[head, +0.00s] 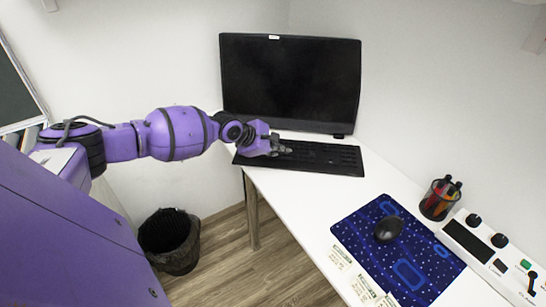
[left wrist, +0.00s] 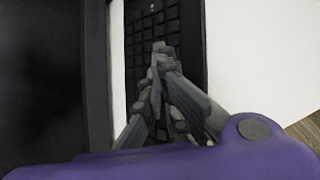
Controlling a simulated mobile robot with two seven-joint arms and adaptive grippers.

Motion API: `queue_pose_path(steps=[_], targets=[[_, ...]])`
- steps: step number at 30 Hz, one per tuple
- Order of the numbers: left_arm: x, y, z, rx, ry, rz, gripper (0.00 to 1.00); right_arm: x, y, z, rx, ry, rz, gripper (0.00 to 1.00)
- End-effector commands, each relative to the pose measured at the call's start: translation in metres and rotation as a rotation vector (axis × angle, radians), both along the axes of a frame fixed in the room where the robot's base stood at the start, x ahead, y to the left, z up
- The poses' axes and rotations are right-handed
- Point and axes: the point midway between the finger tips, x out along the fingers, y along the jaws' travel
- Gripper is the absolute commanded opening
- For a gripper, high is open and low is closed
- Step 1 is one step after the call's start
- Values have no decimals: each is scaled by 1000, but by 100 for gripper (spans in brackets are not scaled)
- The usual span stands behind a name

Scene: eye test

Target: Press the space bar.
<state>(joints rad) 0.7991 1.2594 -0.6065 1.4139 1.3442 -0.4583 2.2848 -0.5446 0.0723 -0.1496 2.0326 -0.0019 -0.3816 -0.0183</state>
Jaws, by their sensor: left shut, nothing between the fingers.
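A black keyboard (head: 335,158) lies on the white desk in front of a monitor. Its separate keys show in the left wrist view (left wrist: 187,45), but I cannot make out which one is the space bar. My left gripper (head: 286,150) reaches in from the left, over the left half of the keyboard. In the left wrist view its grey fingers (left wrist: 159,47) are closed together with nothing between them, and they hide part of the keys. I cannot tell whether the fingertips touch a key. My right gripper is not in view.
The dark monitor (head: 290,82) stands behind the keyboard. To the right are a blue mat (head: 350,232) with a black mouse (head: 388,229), a pen cup (head: 437,203) and a white control box (head: 490,262). A black bin (head: 170,240) stands on the floor. The white desk (head: 300,192) is bare between keyboard and mat.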

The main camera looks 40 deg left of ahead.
Motion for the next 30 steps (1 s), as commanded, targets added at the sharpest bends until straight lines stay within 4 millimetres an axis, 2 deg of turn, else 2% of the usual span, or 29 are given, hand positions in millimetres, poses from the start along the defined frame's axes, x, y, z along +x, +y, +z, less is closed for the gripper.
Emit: queue_pose_path(steps=[16, 30], targets=[[0, 0, -7, 0, 2, 1, 0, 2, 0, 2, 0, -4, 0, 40], [0, 0, -3, 0, 1, 1, 0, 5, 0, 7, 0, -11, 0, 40]])
